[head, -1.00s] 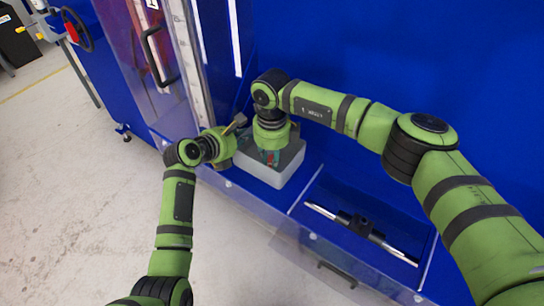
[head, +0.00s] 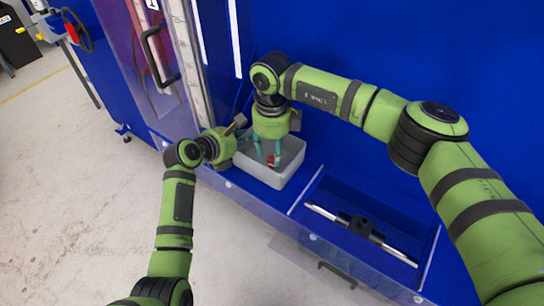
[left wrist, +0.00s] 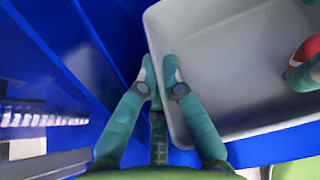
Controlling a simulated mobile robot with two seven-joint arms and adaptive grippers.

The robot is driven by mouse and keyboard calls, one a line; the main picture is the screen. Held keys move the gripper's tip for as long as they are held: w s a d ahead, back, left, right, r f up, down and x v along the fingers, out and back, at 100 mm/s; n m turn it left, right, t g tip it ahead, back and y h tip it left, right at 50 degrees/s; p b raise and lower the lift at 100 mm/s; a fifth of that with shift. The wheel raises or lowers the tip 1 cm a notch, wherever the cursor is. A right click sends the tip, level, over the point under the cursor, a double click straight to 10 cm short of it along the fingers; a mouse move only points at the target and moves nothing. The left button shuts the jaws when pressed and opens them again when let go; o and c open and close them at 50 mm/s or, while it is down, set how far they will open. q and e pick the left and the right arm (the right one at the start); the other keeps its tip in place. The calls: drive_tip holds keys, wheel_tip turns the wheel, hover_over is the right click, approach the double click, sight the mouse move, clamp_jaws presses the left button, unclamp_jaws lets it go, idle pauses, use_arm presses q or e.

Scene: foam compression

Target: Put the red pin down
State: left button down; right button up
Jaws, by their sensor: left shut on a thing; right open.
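The red pin (head: 271,160) is low inside a grey bin (head: 290,171), between the fingers of my right gripper (head: 267,152). Those fingers are open and point down into the bin. The pin's red, white-marked part (left wrist: 305,50) shows at the right edge of the left wrist view, with a teal finger of my right gripper beside it; the rest is cut off. My left gripper (left wrist: 159,72) is shut on the bin's wall, one finger on each side. In the head view, my left gripper's fingertips are mostly hidden at the bin's left side.
The bin stands on a blue ledge (head: 232,178). Right of it, a recessed blue tray holds a metal bar with a black middle piece (head: 361,226). A clear door with a black handle (head: 160,56) stands at the upper left. The bin's floor is mostly bare.

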sight(272, 158)
wheel_tip(272, 158, up, 8)
drive_tip(key=shift+r, duration=0.25)
use_arm(q)
drive_tip(key=c, duration=1.3)
unclamp_jaws()
drive_tip(key=shift+r, duration=0.1)
drive_tip(key=v, duration=1.2)
